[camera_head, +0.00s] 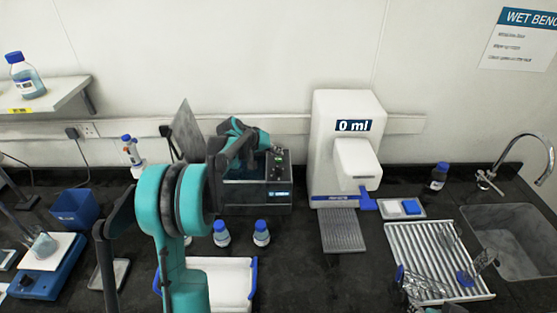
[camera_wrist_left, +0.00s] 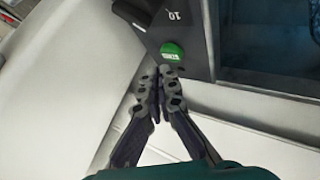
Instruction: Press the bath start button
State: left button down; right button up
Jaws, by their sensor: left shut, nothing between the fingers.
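The water bath (camera_head: 247,208) is a dark box against the back wall, with a control panel (camera_head: 279,168) at its right end. In the left wrist view, the round green start button (camera_wrist_left: 172,51) sits on the dark panel beside the water well. My left gripper (camera_wrist_left: 160,72) is shut and empty, its fingertips just short of the button in that picture; I cannot tell whether they touch it. In the head view my left arm reaches over the bath, and the gripper (camera_head: 243,148) is partly hidden by its own links. My right gripper is not in view.
Two blue-capped bottles (camera_head: 221,234) (camera_head: 261,234) stand in front of the bath. A white dispenser (camera_head: 341,118) reading 0 ml stands to its right. A draining rack (camera_head: 405,245) and sink (camera_head: 505,225) are farther right. A white tray (camera_head: 232,272) lies at the front.

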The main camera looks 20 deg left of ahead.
aim_at(277, 160)
pick_arm(q)
jog(key=shift+f, duration=0.1)
jog(key=shift+f+b, duration=0.35)
jog(key=shift+f+b, duration=0.3)
jog(key=shift+f, duration=0.15)
dwell(0.5)
jog(key=shift+r, duration=0.15)
jog(key=shift+r+p, duration=0.55)
jog(key=shift+r, duration=0.2)
jog(key=shift+r+p, duration=1.7)
jog(key=shift+r, duration=0.85)
